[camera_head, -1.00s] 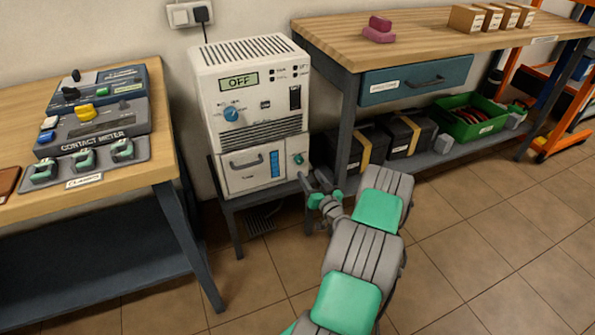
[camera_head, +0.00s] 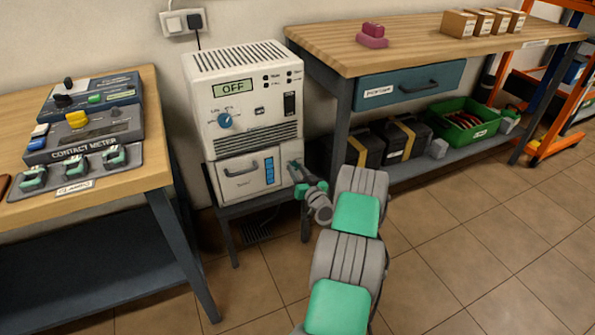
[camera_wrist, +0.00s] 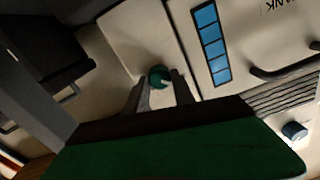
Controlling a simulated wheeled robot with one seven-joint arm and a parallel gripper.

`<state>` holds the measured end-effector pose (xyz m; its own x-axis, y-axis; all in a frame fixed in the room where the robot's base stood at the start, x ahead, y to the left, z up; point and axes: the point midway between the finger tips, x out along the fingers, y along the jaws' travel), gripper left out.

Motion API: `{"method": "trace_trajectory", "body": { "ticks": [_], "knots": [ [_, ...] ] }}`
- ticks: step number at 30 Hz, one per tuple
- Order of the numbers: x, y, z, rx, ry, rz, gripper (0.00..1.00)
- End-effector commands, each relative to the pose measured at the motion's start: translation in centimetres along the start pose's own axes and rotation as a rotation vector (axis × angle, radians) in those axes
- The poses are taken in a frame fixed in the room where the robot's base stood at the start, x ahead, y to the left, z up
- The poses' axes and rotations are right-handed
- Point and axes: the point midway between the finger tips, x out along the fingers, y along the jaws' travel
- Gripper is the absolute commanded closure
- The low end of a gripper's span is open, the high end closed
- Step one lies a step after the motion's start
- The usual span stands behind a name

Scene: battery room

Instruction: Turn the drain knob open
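The drain knob (camera_wrist: 158,77) is a small round green knob with a pale mark, on the front of the white unit's lower tank section (camera_head: 242,178). In the wrist view my gripper (camera_wrist: 160,84) has one finger on each side of the knob. The fingers look parted, with slight gaps beside the knob; firm contact does not show. In the head view my gripper (camera_head: 295,168) is at the right edge of the tank front and largely covers the knob. A blue level strip (camera_wrist: 210,45) is beside the knob.
The white unit's display (camera_head: 235,88) reads OFF, above a blue dial (camera_head: 225,120). A workbench leg (camera_head: 340,130) and black boxes (camera_head: 400,140) stand close to the right of my gripper. A table with a contact meter (camera_head: 85,135) is at the left. The floor in front is clear.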

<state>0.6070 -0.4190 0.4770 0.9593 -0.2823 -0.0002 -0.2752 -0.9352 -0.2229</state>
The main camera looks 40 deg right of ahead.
Motion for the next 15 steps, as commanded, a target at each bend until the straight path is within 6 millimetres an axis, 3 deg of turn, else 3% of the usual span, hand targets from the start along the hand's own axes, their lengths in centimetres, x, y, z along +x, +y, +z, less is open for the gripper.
{"method": "trace_trajectory", "body": {
  "ticks": [10,15],
  "knots": [
    [-0.02,0.05,0.0,-0.001,0.0,0.001,1.0],
    [-0.03,0.07,0.0,-0.001,0.0,0.001,1.0]
  ]
}}
